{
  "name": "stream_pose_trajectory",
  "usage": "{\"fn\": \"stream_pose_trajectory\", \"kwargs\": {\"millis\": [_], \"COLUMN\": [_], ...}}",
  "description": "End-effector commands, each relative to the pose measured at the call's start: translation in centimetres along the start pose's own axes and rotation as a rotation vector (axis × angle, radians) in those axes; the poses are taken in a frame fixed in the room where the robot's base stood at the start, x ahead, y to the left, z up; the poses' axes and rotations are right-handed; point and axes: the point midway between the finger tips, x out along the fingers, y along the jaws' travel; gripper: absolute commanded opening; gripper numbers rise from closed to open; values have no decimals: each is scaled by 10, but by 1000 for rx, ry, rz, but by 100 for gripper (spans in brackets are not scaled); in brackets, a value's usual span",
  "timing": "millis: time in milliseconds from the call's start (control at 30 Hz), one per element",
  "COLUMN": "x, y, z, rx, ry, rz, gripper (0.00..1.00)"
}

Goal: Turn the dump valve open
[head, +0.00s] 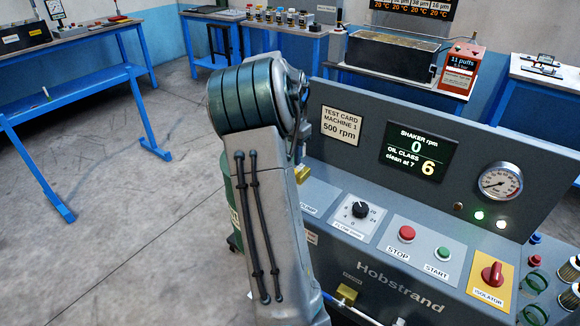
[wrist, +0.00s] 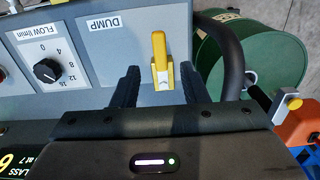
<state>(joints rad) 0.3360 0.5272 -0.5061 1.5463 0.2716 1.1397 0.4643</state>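The dump valve is a yellow lever (wrist: 160,55) on a light grey plate marked DUMP (wrist: 115,45) in the wrist view. The lever's long axis runs up and down in that picture. My gripper (wrist: 160,73) is open, with one dark finger on each side of the lever and a visible gap on both sides. The lower end of the lever lies between the fingers. In the head view my arm hides the gripper and most of the DUMP plate (head: 309,207); a small yellow piece (head: 301,174) shows beside the arm.
The grey Hobstrand panel carries a flow knob (head: 360,210), a red STOP button (head: 406,234), a green START button (head: 443,254) and a red isolator switch (head: 492,273). The display (head: 421,152) reads 0 rpm, oil class 6. A green drum (wrist: 240,65) stands beyond the panel edge.

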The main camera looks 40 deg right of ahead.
Motion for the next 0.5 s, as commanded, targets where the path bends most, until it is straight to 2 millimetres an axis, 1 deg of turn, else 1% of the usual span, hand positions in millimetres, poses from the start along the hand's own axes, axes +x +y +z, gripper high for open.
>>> {"fn": "stream_pose_trajectory", "kwargs": {"millis": [33, 200, 300, 400, 500], "x": [-14, -48, -62, -71, -75], "y": [-1, 0, 1, 1, 1], "z": [-1, -1, -1, -1, 0], "rx": [0, 1, 2, 3, 3], "ry": [4, 2, 1, 0, -1], "rz": [-4, -2, -1, 0, 1], "gripper": [40, 40, 40, 40, 40]}}
